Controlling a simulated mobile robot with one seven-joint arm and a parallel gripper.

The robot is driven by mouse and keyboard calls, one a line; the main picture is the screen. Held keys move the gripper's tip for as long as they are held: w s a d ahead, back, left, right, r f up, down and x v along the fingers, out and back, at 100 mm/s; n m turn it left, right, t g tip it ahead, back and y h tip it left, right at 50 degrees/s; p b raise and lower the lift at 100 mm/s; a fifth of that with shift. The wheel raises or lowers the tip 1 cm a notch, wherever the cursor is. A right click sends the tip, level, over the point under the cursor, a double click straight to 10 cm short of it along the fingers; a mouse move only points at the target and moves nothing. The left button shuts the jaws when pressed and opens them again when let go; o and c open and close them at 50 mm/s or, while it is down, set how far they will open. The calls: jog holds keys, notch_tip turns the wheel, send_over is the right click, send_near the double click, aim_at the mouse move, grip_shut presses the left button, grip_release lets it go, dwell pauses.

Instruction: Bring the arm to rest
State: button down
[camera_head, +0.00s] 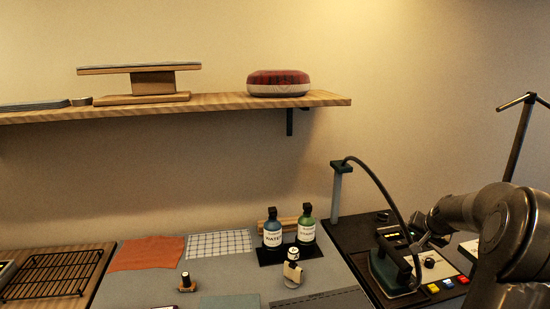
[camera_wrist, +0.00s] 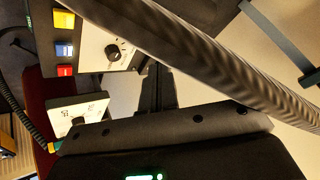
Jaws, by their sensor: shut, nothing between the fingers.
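My arm comes in from the right in the head view. My gripper (camera_head: 421,243) is at its left end, low beside the dark handle of an iron-like tool (camera_head: 391,273) on the black station (camera_head: 350,240). Whether it touches the tool I cannot tell. In the wrist view my gripper (camera_wrist: 158,72) shows as two dark fingers close together, shut and empty. Beyond them is a pale control panel with a black knob (camera_wrist: 113,52).
A dark cable (camera_head: 385,185) arches from a post (camera_head: 337,190) close to my gripper. Two bottles (camera_head: 273,233) (camera_head: 306,228) stand left of the station. A wooden shelf (camera_head: 220,102) is above. A dark stand (camera_head: 519,140) rises at right. Colored buttons (camera_head: 433,288) are below my gripper.

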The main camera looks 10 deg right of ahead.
jog(key=s+a+r+n+g, duration=0.1)
jog(key=s+a+r+n, duration=0.15)
jog(key=a, duration=0.75)
jog(key=s+a+r+n, duration=0.1)
jog(key=s+a+r, duration=0.15)
jog(key=a, duration=0.75)
jog(key=s+a+r+n+g, duration=0.15)
jog(key=a+r, duration=0.25)
jog(key=a, duration=0.5)
jog(key=s+a+n+y, duration=0.1)
jog(key=s+a+n, duration=0.1)
jog(key=s+a, duration=0.5)
jog(key=s+a+n+y, duration=0.1)
jog(key=s+a+n, duration=0.1)
jog(key=s+a, duration=0.5)
jog(key=s, duration=0.5)
jog(key=shift+s+f+n+t, duration=0.3)
jog(key=shift+s+f+t, duration=0.05)
